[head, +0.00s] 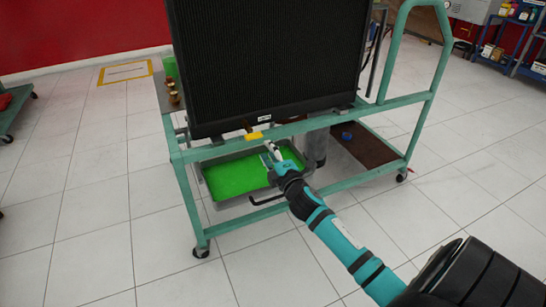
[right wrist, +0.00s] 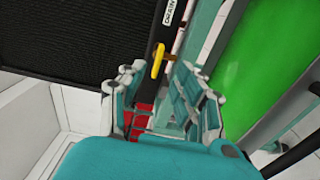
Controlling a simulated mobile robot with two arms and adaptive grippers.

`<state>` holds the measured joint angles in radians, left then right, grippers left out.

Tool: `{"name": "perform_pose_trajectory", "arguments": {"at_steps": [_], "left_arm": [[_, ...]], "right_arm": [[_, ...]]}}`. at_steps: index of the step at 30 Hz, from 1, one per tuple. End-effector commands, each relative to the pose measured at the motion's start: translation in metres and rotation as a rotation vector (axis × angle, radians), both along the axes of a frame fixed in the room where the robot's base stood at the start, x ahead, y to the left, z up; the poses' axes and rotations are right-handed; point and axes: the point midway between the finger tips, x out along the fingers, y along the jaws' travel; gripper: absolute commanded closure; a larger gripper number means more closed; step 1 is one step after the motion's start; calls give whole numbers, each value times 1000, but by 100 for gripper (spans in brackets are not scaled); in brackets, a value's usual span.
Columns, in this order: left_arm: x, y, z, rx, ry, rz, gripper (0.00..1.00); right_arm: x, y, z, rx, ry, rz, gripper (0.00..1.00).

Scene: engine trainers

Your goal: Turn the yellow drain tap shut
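The yellow drain tap (head: 254,136) sits under the bottom edge of the black radiator (head: 262,60), just below a small white label. In the right wrist view the tap handle (right wrist: 158,60) shows ahead, in line with the gap between my fingers. My right gripper (head: 268,149) is just below and to the right of the tap in the head view. In the right wrist view my right gripper (right wrist: 157,78) is open, with a finger on either side of the gap. I cannot tell whether either finger touches the tap. My left gripper is not in view.
The radiator stands on a green wheeled frame (head: 187,190). A tray of bright green liquid (head: 213,198) lies below the tap, inside the frame. The frame's front rail runs close to my gripper. A brown board (head: 366,148) lies to the right. The tiled floor in front is clear.

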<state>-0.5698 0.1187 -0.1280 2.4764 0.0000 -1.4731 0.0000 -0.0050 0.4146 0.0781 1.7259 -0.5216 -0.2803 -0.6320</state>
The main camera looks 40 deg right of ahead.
Motion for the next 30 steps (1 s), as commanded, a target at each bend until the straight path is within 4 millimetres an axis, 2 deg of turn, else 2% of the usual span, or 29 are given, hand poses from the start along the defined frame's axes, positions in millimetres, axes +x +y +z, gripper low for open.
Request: {"name": "perform_pose_trajectory", "arguments": {"at_steps": [3, 7, 24, 26, 28, 30], "left_arm": [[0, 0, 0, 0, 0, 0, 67], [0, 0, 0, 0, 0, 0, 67], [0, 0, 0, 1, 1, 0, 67], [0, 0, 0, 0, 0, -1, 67], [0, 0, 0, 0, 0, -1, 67], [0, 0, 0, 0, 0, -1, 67]], "right_arm": [[-16, 3, -1, 0, 1, -1, 67], [-23, 5, 0, 0, 0, -1, 67], [-25, 6, -1, 6, 2, -2, 67], [-28, 10, -5, 38, 12, -8, 67], [-40, 20, -19, 127, 44, -31, 67], [-61, 37, -40, 281, 105, -71, 67]]}}
